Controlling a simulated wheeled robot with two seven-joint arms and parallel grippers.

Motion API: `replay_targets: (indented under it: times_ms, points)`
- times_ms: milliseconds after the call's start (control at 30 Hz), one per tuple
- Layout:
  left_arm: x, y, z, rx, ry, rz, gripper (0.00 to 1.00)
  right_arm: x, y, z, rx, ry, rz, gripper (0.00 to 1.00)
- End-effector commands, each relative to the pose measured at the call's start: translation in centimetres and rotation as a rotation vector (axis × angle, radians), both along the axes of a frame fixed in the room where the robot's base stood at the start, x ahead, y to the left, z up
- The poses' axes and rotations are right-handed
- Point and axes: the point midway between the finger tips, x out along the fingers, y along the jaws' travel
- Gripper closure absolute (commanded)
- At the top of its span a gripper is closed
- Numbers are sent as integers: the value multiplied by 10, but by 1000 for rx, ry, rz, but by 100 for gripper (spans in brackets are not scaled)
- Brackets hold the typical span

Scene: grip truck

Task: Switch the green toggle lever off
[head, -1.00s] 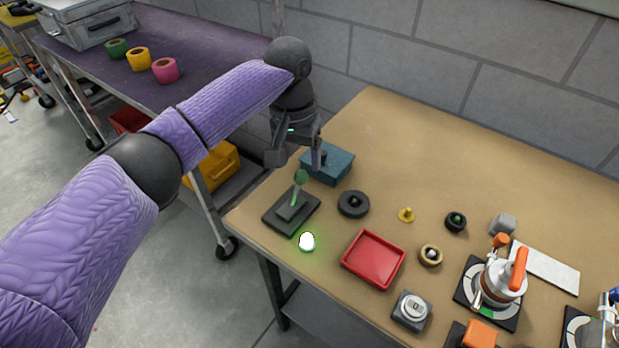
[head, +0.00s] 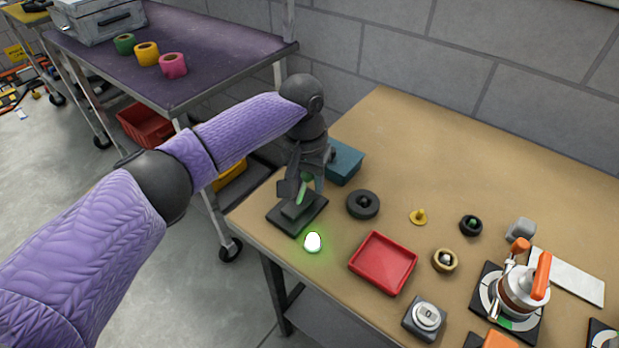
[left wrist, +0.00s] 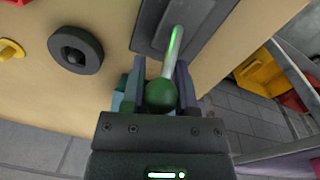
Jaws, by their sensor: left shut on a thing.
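The green toggle lever (head: 303,191) stands on a dark base plate (head: 283,217) near the table's left edge. In the left wrist view the lever's green ball knob (left wrist: 160,96) sits between my left gripper's fingers (left wrist: 160,92), and its shaft (left wrist: 172,50) runs up to the dark base (left wrist: 207,28). My left gripper (head: 300,188) is shut on the lever at its knob. A lamp (head: 313,242) in front of the base glows green-white. My right gripper is not in view.
A teal box (head: 345,163) stands close behind my left gripper. A black ring (head: 362,204) lies right of the base, and a red tray (head: 383,262) lies further front. A kettle-like device (head: 523,291) stands at the right. The table's back middle is clear.

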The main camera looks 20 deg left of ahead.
Motion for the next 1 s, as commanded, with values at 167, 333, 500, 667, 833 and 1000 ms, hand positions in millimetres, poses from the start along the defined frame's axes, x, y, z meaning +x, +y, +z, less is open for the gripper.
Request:
replay_targets:
  times_ms: [167,333,500,667,833,1000]
  points:
    - [0,0,0,0,0,0,100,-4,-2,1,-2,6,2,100]
    - [0,0,0,0,0,0,100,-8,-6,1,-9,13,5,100]
    - [0,0,0,0,0,0,100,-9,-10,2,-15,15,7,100]
    - [0,0,0,0,0,0,100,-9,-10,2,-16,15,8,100]
    - [0,0,0,0,0,0,100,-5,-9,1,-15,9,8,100]
    - [0,0,0,0,-1,0,100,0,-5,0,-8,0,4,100]
